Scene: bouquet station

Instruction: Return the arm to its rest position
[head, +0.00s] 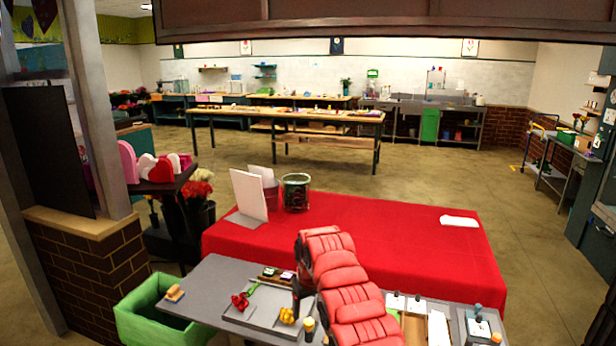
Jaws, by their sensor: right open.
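My right arm (345,290), with red padded segments, comes up from the bottom edge and bends over at the front of the red-covered table. My right gripper (301,296) shows only as a small dark part hanging beside the arm, above the grey worktop; it is open, and I see nothing held in it. Much of it is hidden by the arm. My left arm and gripper are out of view. A red flower (240,301) with a green stem and a yellow flower (287,316) lie on a grey tray (265,308) left of the gripper.
The grey worktop (215,275) also carries stamps and small bottles. A green bin (150,318) stands at its left. The red table (400,235) behind holds a white board (249,193), a dark green bucket (296,192) and white paper (459,221); its middle is clear.

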